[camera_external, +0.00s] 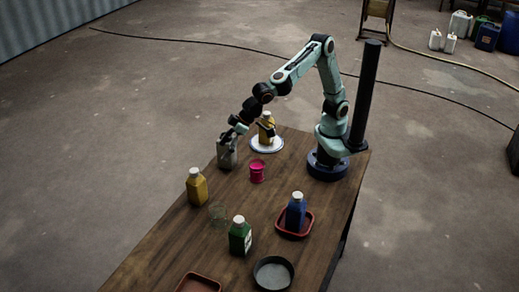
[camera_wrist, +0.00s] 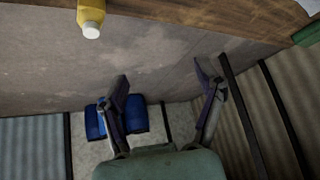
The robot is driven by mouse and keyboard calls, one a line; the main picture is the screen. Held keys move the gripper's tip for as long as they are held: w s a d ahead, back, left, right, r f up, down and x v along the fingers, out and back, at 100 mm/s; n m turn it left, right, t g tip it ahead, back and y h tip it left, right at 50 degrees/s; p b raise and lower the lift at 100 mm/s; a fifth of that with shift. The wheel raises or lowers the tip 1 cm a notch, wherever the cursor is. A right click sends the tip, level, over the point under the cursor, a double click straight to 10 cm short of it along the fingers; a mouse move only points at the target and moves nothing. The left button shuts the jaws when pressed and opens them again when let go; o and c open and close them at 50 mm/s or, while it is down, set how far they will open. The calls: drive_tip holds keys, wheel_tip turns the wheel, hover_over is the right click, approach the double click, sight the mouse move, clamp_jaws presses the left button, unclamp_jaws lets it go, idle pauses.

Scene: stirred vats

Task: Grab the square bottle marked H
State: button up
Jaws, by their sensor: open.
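No letter H can be read on any bottle. A green square bottle (camera_external: 239,238) with a white cap and a pale label stands near the front. A blue one (camera_external: 296,213) stands in a red tray (camera_external: 284,233). A yellow one (camera_external: 197,189) stands near the left edge, and another yellow one (camera_external: 266,132) on a white plate (camera_external: 266,147) at the back. My gripper (camera_external: 229,136) is above or beside a grey container (camera_external: 227,156). In the wrist view, my gripper (camera_wrist: 160,76) is open and empty; a yellow bottle (camera_wrist: 91,14) appears upside down beyond it.
A pink can (camera_external: 257,172), a clear glass (camera_external: 218,216), a dark round pan (camera_external: 272,274) and a reddish tray (camera_external: 199,283) are on the wooden table (camera_external: 160,245). Blue barrels (camera_wrist: 123,116) show far off in the wrist view. Bare wood lies between the objects.

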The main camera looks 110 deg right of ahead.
drive_tip(key=a+f+n+g, duration=0.2)
drive_tip(key=a+f, duration=0.6)
hover_over(239, 219)
drive_tip(key=s, duration=0.2)
drive_tip(key=shift+g+y, duration=0.3)
wheel_tip(239, 219, down, 5)
drive_tip(key=shift+s+d+r, duration=0.1)
drive_tip(key=shift+d, duration=0.05)
drive_tip(key=shift+f, duration=0.35)
drive_tip(key=x, duration=0.5)
drive_tip(key=shift+w+f, duration=0.2)
drive_tip(key=shift+f, duration=0.15)
clamp_jaws()
